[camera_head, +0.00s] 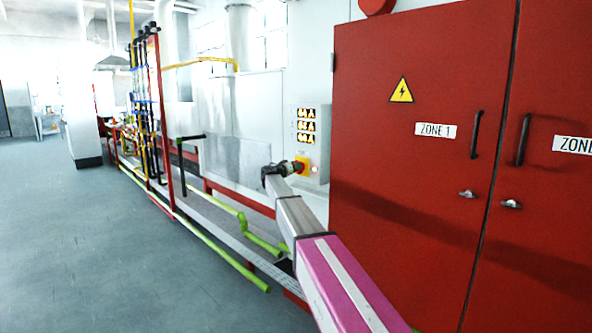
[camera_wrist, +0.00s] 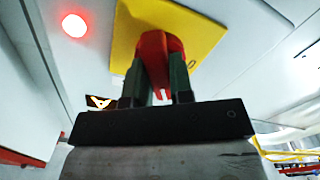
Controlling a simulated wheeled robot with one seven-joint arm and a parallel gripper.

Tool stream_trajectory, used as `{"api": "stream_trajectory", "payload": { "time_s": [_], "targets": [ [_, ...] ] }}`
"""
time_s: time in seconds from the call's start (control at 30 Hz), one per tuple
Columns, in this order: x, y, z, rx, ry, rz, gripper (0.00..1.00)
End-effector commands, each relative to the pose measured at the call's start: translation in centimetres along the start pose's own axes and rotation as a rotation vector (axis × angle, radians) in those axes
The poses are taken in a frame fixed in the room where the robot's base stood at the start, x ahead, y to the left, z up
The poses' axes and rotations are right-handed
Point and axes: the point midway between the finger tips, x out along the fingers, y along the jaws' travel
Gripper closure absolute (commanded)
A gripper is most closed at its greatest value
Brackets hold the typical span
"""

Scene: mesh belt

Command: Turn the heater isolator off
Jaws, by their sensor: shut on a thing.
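The heater isolator is a red rotary handle on a yellow plate, on a pale panel beside the red cabinet. In the wrist view the red handle (camera_wrist: 154,50) sits between the two dark fingers of my gripper (camera_wrist: 156,82), which is shut on it. The yellow plate (camera_wrist: 205,30) shows behind and around the handle. In the head view my gripper (camera_head: 289,168) reaches the yellow plate (camera_head: 303,160), and the handle is mostly hidden there. A lit red lamp (camera_head: 315,169) is just right of the plate; it also shows in the wrist view (camera_wrist: 74,26).
A display with amber digits (camera_head: 306,126) is above the isolator. The red ZONE 1 cabinet (camera_head: 420,180) stands close on the right of my arm. Yellow-green pipes (camera_head: 222,258) and a low belt frame run along the left. The grey floor (camera_head: 80,250) at left is clear.

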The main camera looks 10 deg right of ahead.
Motion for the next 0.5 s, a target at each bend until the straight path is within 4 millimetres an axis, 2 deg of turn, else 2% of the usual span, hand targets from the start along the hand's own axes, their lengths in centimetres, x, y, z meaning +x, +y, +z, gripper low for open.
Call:
{"api": "stream_trajectory", "payload": {
  "time_s": [0.5],
  "targets": [
    [-0.04,-0.06,0.01,-0.492,0.000,-0.001,1.00]
  ]
}}
